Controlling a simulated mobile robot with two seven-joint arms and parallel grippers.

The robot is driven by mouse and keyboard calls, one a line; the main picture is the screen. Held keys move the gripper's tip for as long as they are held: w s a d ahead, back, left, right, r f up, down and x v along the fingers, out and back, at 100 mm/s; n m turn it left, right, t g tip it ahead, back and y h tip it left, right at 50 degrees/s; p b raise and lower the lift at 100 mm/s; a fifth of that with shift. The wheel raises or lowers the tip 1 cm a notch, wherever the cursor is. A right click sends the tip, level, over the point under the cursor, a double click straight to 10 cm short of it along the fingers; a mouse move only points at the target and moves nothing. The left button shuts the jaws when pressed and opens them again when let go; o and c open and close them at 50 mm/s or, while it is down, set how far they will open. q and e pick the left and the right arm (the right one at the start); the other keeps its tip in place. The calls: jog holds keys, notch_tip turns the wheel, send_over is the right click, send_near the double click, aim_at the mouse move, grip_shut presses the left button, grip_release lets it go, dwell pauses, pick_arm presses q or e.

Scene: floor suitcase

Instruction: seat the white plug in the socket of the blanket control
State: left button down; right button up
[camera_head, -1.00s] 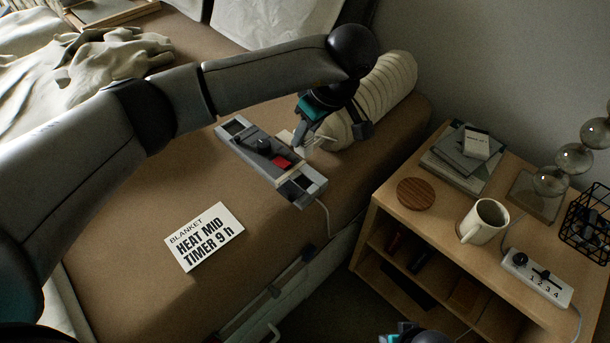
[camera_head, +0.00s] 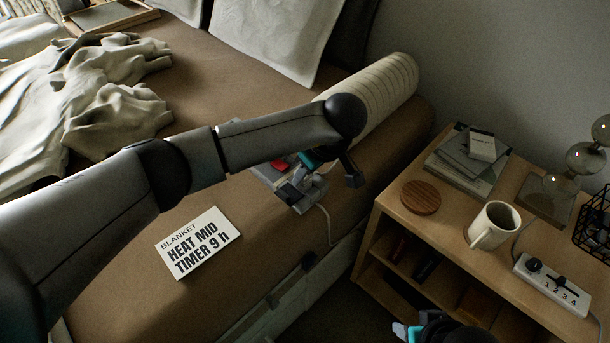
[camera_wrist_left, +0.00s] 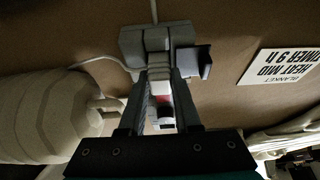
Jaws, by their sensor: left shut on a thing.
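The grey blanket control (camera_head: 303,201), with a red button, lies on the brown bed near its edge; my left arm hides part of it. My left gripper (camera_head: 302,178) is low over its near end. In the left wrist view the fingers (camera_wrist_left: 160,78) are shut on the pale plug (camera_wrist_left: 158,73), right against the control's end block (camera_wrist_left: 154,38). Whether the plug is in the socket cannot be told; the fingers hide the contact. A grey flap-like part (camera_wrist_left: 200,60) sticks out beside them. My right gripper (camera_head: 408,331) shows only partly at the bottom edge.
A ribbed bolster (camera_head: 385,88) lies behind the control. A card (camera_head: 198,243) reads "HEAT MID TIMER 9 h". The nightstand at right holds a mug (camera_head: 492,225), a round coaster (camera_head: 421,197), books (camera_head: 466,165) and a power strip (camera_head: 551,285).

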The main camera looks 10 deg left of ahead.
pick_arm(q)
jog(key=shift+f, duration=0.1)
pick_arm(e)
jog(key=shift+r, duration=0.15)
pick_arm(q)
jog(key=shift+f, duration=0.1)
jog(key=c, duration=0.6)
grip_release()
pick_arm(e)
jog(key=shift+r, duration=0.15)
pick_arm(q)
jog(key=shift+r, duration=0.25)
jog(key=p+v, duration=0.4)
jog(key=v, duration=0.8)
pick_arm(e)
notch_tip(320, 180, down, 9)
jog(key=s+g, duration=0.1)
jog(key=s, duration=0.2)
jog(key=shift+d, duration=0.2)
jog(key=shift+w, duration=0.1)
